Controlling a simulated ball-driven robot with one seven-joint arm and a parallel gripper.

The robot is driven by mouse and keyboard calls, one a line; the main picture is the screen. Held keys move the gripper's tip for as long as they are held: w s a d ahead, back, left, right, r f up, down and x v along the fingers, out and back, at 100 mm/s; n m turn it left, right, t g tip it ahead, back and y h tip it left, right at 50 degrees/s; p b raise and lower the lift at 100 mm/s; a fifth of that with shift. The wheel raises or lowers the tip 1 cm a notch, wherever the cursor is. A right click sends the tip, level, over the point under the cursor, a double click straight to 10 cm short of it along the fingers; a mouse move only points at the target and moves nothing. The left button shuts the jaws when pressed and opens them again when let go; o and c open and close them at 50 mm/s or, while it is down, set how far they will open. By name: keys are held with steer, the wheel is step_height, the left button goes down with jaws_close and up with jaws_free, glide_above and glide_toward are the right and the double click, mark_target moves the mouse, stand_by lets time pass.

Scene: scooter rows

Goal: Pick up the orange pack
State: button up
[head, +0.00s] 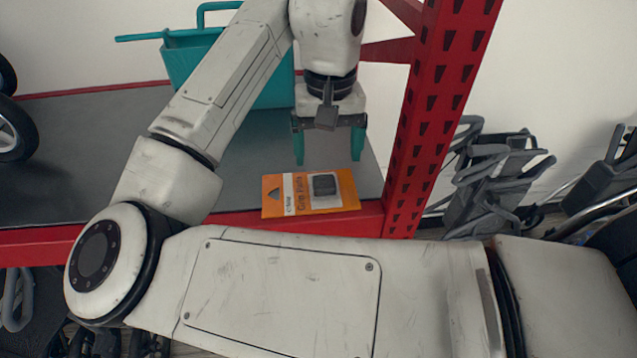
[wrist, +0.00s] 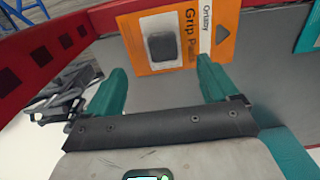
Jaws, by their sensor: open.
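The orange pack (head: 330,190) lies flat on the grey shelf near its red front edge. It has a white label and a dark square pad in a window. My gripper (head: 328,160) is open and empty, with teal fingers pointing down above the shelf, behind the pack in the head view. In the wrist view the orange pack (wrist: 172,62) shows ahead of and partly between the fingertips of my gripper (wrist: 160,78). The right finger overlaps the pack's edge in that view. I cannot tell how high the fingers are above it.
A red perforated upright (head: 432,110) stands close to the right of the pack. A teal bin (head: 185,60) stands on the shelf (head: 75,130) behind my arm. A black wheel (head: 12,130) is at the far left. Grey folded scooters (head: 490,180) stand beyond the upright.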

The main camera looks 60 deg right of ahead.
mark_target(324, 179)
steer(key=shift+w+a+f+p, duration=0.1)
steer(key=shift+a+f+p, duration=0.1)
steer(key=shift+f, duration=1.5)
steer(key=shift+w+a+f+p, duration=0.1)
steer(key=shift+f+p, duration=0.1)
steer(key=shift+f, duration=1.45)
steer(key=shift+c, duration=0.3)
steer(key=c, duration=1)
